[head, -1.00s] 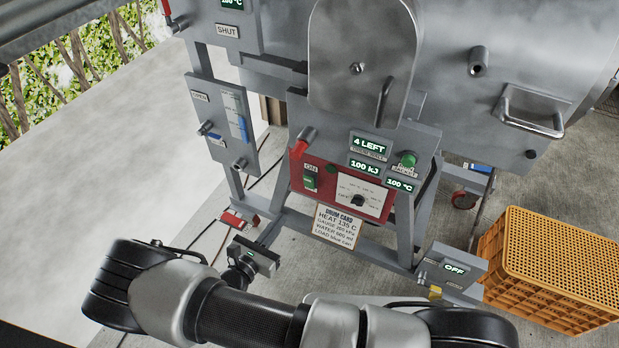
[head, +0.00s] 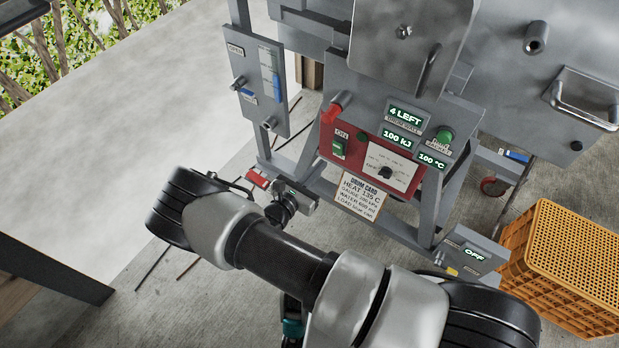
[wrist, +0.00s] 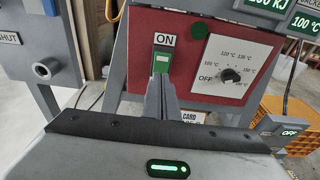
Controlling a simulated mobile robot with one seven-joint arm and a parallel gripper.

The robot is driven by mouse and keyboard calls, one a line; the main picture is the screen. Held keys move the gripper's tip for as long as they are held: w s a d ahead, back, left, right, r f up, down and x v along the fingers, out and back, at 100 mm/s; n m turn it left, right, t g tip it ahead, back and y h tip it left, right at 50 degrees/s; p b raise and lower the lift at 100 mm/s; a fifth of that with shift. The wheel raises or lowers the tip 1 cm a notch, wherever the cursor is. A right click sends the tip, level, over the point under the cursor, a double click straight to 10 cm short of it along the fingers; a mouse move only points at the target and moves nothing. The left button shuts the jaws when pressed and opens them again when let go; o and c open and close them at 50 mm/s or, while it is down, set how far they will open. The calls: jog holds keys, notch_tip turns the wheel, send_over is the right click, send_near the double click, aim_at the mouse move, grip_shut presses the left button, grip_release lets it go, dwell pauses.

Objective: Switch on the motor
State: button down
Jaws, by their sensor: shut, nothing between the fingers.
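A grey box (head: 482,245) with a lit OFF display stands low at the right of the machine frame in the head view; its display also shows at the wrist view's right edge (wrist: 291,133). No label reading motor is legible. A green rocker switch (head: 338,149) under an ON label sits on the red panel (head: 352,137) and shows in the wrist view (wrist: 161,63). My gripper (wrist: 161,82) is shut and empty. Its fingertips appear just below the green switch in the wrist view; I cannot tell whether they touch anything. In the head view my wrist hides part of the gripper.
A temperature dial (wrist: 229,75) set by OFF sits right of the switch. A yellow crate (head: 570,250) stands at right. Open floor lies left.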

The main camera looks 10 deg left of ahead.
aim_at(336, 144)
jog(key=x, duration=0.3)
jog(key=r+x, duration=0.1)
jog(key=x, duration=0.2)
jog(key=shift+w+r, duration=0.1)
jog(key=shift+w, duration=0.05)
jog(key=shift+d, duration=0.1)
jog(key=shift+w+r+p, duration=0.15)
jog(key=shift+r+p, duration=0.2)
jog(key=shift+w+d+r+g+p, duration=0.2)
jog(key=shift+r+g+p, duration=0.25)
jog(key=shift+p, duration=0.4)
jog(key=shift+f+b, duration=0.35)
jog(key=shift+f, duration=0.25)
jog(key=shift+a, duration=0.15)
